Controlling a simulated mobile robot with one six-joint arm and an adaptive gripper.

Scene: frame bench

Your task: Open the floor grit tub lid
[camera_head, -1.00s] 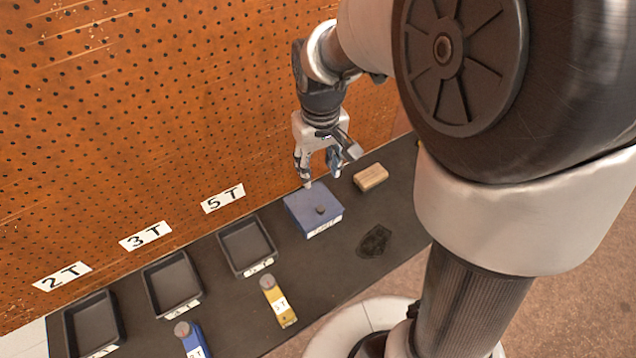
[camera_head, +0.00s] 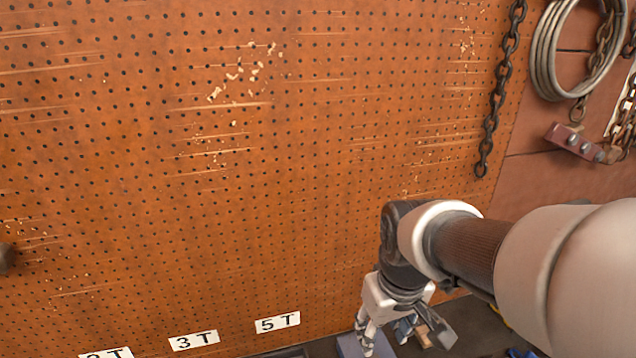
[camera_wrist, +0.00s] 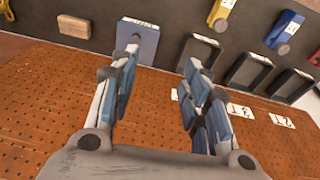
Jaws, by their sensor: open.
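A blue box with a dark round knob on top, which may be the grit tub, shows in the wrist view (camera_wrist: 147,35), ahead of the fingers. Its label is too small to read. In the head view only a part of the blue box (camera_head: 350,345) shows at the bottom edge, beside my gripper (camera_head: 402,338). In the wrist view my gripper (camera_wrist: 160,68) is open, with its two fingers wide apart and nothing between them. The left finger's tip overlaps the box's near edge in the picture; I cannot tell whether it touches. The lid looks shut.
A tan block (camera_wrist: 73,27) lies left of the box in the wrist view. An orange pegboard (camera_head: 250,180) rises behind the bench; chain (camera_head: 497,95) hangs there.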

